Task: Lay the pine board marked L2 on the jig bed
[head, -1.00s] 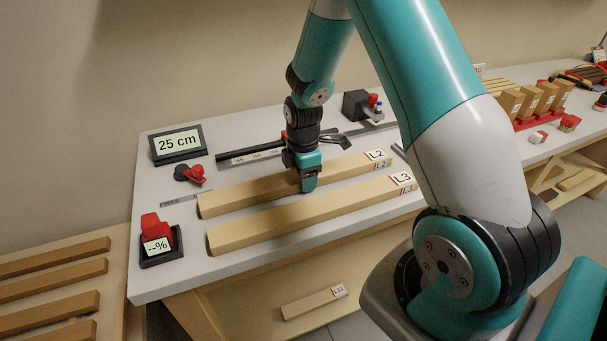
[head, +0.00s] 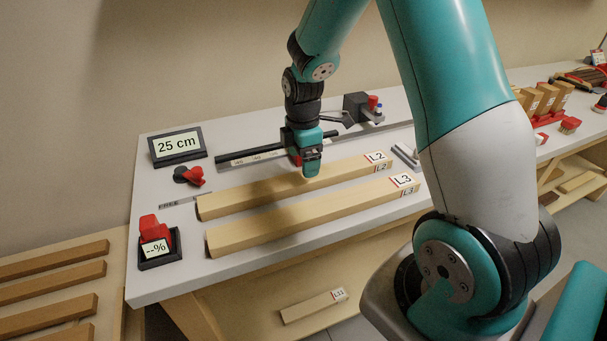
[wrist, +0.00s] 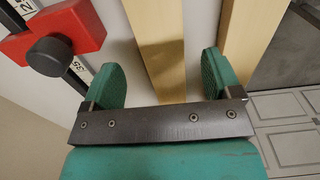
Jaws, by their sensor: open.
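The pine board marked L2 (head: 255,193) lies flat on the grey bench top, its label at the right end. A second board marked L3 (head: 300,217) lies in front of it, roughly parallel, with a gap between. My gripper (head: 311,170) is over the middle of L2, pointing down. In the wrist view my gripper (wrist: 160,82) is open, with a stretch of L2 (wrist: 158,40) seen between its teal fingers and L3 (wrist: 243,40) beyond the right finger. It holds nothing. I cannot clearly make out which surface is the jig bed.
A scaled black rail (head: 240,158) runs behind L2; its red stop (wrist: 55,38) shows in the wrist view. A "25 cm" display (head: 178,144) and a red-topped device reading "--%" (head: 157,244) stand at the left. A board marked L11 (head: 313,306) lies on the lower shelf.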

